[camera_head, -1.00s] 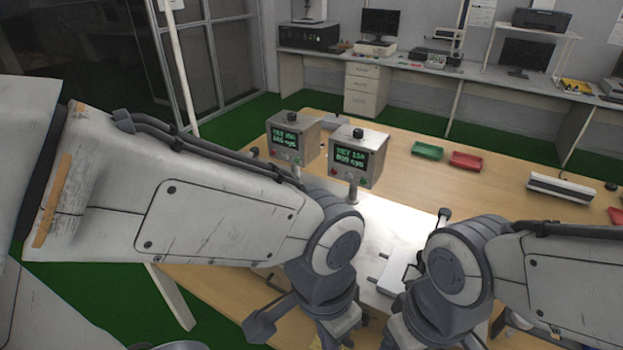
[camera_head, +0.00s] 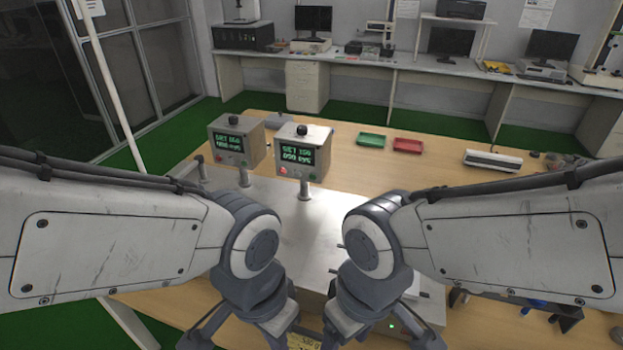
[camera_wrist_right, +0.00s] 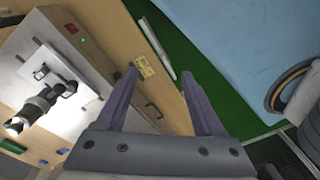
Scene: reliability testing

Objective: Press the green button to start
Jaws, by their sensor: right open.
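Two grey control boxes with green-lit screens stand on posts at the machine, a left one (camera_head: 237,142) and a right one (camera_head: 304,152). Each has a small red button at lower left of its screen and a small green button at lower right: one green button (camera_head: 312,177) on the right box, another (camera_head: 243,164) on the left box. My right gripper (camera_wrist_right: 160,72) is open and empty in the right wrist view, its fingers over the table's edge and the floor. My left gripper's jaws are out of view; its wrist shows low in the head view. Both arms are in front of the boxes, apart from them.
The pale machine top (camera_head: 325,215) lies between my arms on the wooden table (camera_head: 440,180). A green tray (camera_head: 371,141), a red tray (camera_head: 407,145) and a white device (camera_head: 493,160) lie at the back right. A yellow label (camera_wrist_right: 144,66) is at the machine's front.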

